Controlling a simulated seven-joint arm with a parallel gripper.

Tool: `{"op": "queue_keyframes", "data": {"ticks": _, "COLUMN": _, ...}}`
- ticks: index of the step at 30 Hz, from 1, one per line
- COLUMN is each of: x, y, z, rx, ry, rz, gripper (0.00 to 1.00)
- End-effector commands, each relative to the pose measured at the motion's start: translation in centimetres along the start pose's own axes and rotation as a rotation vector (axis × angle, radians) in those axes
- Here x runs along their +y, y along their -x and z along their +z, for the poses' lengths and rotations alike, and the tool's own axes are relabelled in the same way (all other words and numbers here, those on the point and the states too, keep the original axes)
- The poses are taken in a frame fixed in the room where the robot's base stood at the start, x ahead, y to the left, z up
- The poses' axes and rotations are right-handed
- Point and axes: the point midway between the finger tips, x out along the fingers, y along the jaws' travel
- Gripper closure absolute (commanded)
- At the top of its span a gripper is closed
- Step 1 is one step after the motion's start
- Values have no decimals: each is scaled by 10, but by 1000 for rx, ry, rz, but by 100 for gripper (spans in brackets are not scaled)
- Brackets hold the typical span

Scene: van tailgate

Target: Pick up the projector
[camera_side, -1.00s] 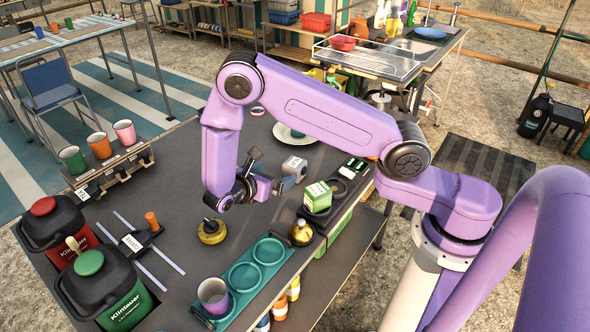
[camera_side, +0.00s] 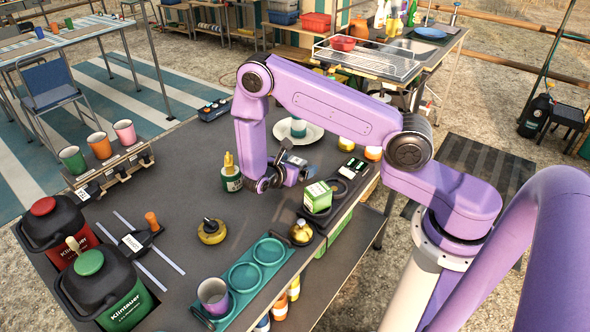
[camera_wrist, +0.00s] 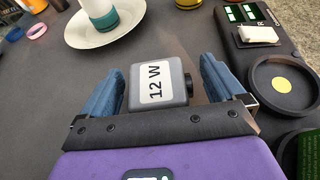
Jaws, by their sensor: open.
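The projector (camera_wrist: 161,84) is a small grey box with a white "12 W" label and a dark round lens on its right side. In the wrist view it sits between the two blue fingers of my gripper (camera_wrist: 160,68), with a gap on each side. My gripper is open. In the side view my gripper (camera_side: 291,172) is low over the dark table, and the projector is mostly hidden behind it and my wrist.
A white plate (camera_side: 312,133) holding a teal and white container (camera_side: 298,127) lies behind. A dark tray (camera_side: 349,188) with round wells and a green-white box (camera_side: 317,197) stand to the right. A green bottle with a yellow top (camera_side: 231,176) stands close left.

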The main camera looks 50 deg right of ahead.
Motion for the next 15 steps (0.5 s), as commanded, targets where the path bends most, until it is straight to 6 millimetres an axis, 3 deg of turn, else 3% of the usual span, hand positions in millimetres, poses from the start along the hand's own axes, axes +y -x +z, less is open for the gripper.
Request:
{"op": "queue_keyframes", "data": {"ticks": 8, "x": 0, "y": -3, "z": 0, "rx": 0, "ry": 0, "rz": 1, "gripper": 4}}
{"op": "queue_keyframes", "data": {"ticks": 14, "x": 0, "y": -3, "z": 0, "rx": 0, "ry": 0, "rz": 1, "gripper": 66}}
{"op": "queue_keyframes", "data": {"ticks": 15, "x": 0, "y": -3, "z": 0, "rx": 0, "ry": 0, "rz": 1, "gripper": 69}}
